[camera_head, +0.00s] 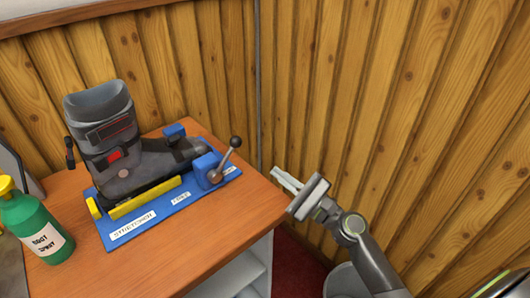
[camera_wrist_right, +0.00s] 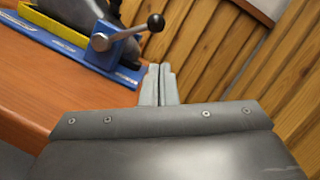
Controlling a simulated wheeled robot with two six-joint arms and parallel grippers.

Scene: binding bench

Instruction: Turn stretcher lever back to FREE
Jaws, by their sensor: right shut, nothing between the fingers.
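The stretcher lever (camera_head: 227,157) is a grey rod with a dark ball knob on a blue block at the right end of the stretcher. It tilts up and to the right, and it also shows in the right wrist view (camera_wrist_right: 132,31). The blue stretcher base (camera_head: 150,222) carries a dark boot (camera_head: 130,165) and labels, one reading STRETCHER and a smaller one that seems to read FREE (camera_head: 181,199). My right gripper (camera_head: 276,173) is shut and empty, to the right of the lever and apart from it; its fingers (camera_wrist_right: 158,72) show in the wrist view. My left gripper is not in view.
A green spray bottle (camera_head: 34,222) with a yellow top stands at the left of the wooden bench (camera_head: 190,257). A wood-plank wall (camera_head: 330,80) rises close behind the bench. The bench's right edge lies near my right gripper.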

